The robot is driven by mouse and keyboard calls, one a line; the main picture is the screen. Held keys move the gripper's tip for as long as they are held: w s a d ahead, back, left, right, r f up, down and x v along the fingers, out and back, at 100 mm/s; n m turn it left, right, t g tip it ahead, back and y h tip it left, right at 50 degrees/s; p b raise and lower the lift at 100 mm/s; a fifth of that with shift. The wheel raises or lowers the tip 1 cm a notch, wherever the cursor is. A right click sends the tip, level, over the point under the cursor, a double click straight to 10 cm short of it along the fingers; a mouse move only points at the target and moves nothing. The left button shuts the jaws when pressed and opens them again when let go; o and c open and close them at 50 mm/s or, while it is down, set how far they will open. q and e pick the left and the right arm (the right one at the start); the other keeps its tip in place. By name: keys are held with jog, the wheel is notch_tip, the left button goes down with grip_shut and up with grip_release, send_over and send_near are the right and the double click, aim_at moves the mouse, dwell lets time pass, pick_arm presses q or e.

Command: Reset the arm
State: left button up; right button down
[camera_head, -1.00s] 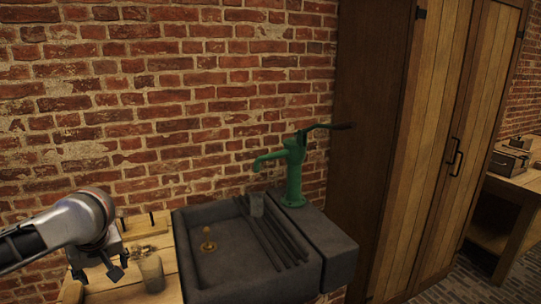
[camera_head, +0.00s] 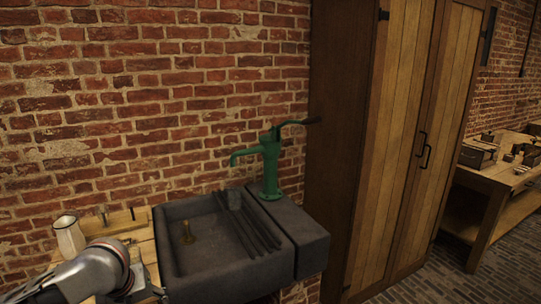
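My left arm comes in low at the left, and its gripper (camera_head: 146,292) is over the wooden counter just left of the sink, near the bottom edge. Its fingers are small, dark and partly cut off, so I cannot tell whether they are open or hold anything. A pale jar or jug (camera_head: 68,236) stands on the counter behind the arm, apart from the gripper. My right gripper is out of view.
A dark stone sink (camera_head: 178,232) with a brass drain piece (camera_head: 186,233) is right of the gripper. A green hand pump (camera_head: 270,165) stands on its right ledge. A tall wooden cabinet (camera_head: 400,150) and a workbench (camera_head: 500,176) are farther right.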

pick_arm(q)
jog(key=s+d+f+m+t+h, duration=0.1)
jog(key=s+d+f+m+h, duration=0.1)
jog(key=d+f, duration=0.5)
jog(key=s+d+f+m+t+h, duration=0.1)
jog(key=s+d+f+m+h, duration=0.2)
jog(key=d+f, duration=0.45)
jog(key=s+a+f+m+t+y, duration=0.1)
jog(key=s+f+m, duration=0.1)
jog(key=s+f, duration=0.3)
jog(key=s+a+f+m+t+y, duration=0.1)
jog(key=s+f, duration=0.3)
jog(key=s, duration=0.6)
jog(key=shift+a+f+m+t, duration=0.4)
jog(key=shift+a+m+t, duration=0.3)
jog(key=shift+a+t, duration=0.1)
